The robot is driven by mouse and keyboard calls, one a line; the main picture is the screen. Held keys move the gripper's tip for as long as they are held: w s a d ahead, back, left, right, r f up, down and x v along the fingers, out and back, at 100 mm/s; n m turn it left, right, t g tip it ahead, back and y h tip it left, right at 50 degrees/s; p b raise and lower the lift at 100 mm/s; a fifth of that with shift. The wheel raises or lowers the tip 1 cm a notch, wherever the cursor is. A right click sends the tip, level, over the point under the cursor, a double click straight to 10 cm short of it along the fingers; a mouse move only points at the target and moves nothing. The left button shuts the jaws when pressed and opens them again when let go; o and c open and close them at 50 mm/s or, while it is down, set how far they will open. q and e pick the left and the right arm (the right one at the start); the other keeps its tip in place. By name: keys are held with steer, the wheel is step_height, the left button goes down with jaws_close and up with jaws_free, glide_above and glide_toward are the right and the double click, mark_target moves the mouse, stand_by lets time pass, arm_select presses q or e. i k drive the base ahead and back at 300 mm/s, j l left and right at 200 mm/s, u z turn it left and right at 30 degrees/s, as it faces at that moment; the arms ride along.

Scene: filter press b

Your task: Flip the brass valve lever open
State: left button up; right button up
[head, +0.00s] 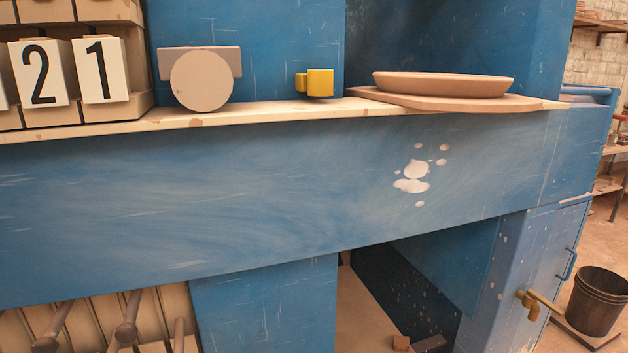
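A brass valve (532,305) is mounted on the blue cabinet's front at the lower right. The fine position of the lever is too small to tell. A small yellow block-like fitting (319,83) sits on the wooden ledge at the upper middle; I cannot tell what it is. Neither of my grippers is in view.
The wooden ledge (250,115) holds a round disc (201,81), a shallow round dish (445,84) on a board and boxes with number cards (44,73). A dark bucket (596,300) stands right of the valve. A blue handle (568,264) is on the cabinet.

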mark_target(536, 296)
steer(key=k+l+z, duration=0.1)
steer(key=l+z, duration=0.6)
steer(key=l, duration=0.1)
